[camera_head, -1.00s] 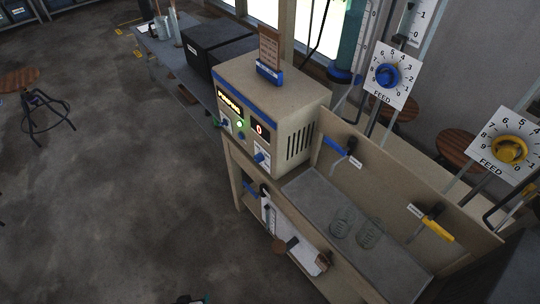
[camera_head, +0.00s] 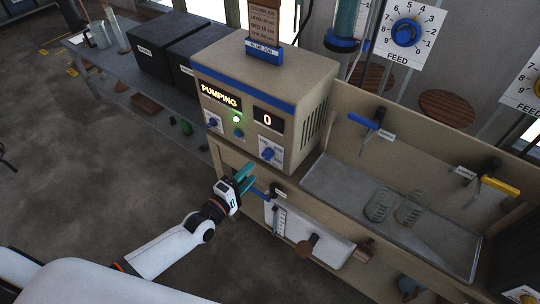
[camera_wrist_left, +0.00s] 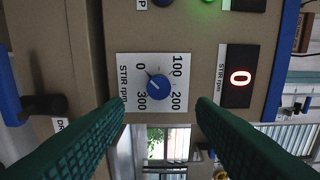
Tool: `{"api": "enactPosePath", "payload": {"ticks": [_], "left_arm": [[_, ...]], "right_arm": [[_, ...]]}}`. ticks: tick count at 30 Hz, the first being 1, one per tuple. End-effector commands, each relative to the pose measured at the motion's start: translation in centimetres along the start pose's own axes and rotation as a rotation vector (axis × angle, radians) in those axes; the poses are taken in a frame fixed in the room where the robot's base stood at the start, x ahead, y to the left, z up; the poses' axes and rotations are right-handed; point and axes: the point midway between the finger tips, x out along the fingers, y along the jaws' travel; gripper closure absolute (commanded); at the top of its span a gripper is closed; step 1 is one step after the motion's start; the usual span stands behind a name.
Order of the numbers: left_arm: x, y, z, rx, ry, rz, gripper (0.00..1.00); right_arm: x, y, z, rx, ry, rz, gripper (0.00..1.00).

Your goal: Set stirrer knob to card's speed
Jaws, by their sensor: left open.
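The stirrer knob is a blue dial on a white plate on the front of the beige cabinet (camera_head: 245,85); it shows in the head view (camera_head: 268,153). In the left wrist view the knob (camera_wrist_left: 157,89) sits on a plate marked STIR rpm with 0, 100, 200 and 300. Its pointer appears to lean toward 0. The red display (camera_wrist_left: 239,78) reads 0. The brown card (camera_head: 265,20) stands in a blue holder on the cabinet; its small text is hard to read. My left gripper (camera_head: 245,179) is open and empty, with green fingers, left of and below the knob, apart from it.
A grey tray (camera_head: 345,190) with two glass vessels is to the right. Black boxes (camera_head: 168,60) stand behind on a bench. Open floor lies to the left.

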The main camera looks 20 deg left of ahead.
Motion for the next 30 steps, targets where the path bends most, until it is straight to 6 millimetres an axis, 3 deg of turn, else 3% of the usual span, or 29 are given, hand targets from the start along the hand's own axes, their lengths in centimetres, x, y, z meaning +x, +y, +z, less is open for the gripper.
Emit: {"api": "enactPosePath", "payload": {"ticks": [6,16,30], "left_arm": [[3.1,0.2,0.0,0.002,-0.001,-0.002,0.49],[7.8,0.3,0.0,0.003,0.0,-0.001,0.49],[8.5,0.1,0.0,0.003,0.0,0.003,0.49]], "right_arm": [[1.4,-1.4,0.0,0.001,-0.001,-0.017,1.0],[3.3,0.4,0.1,0.005,-0.006,0.004,1.0],[3.4,0.3,0.0,0.001,-0.004,0.003,1.0]]}}
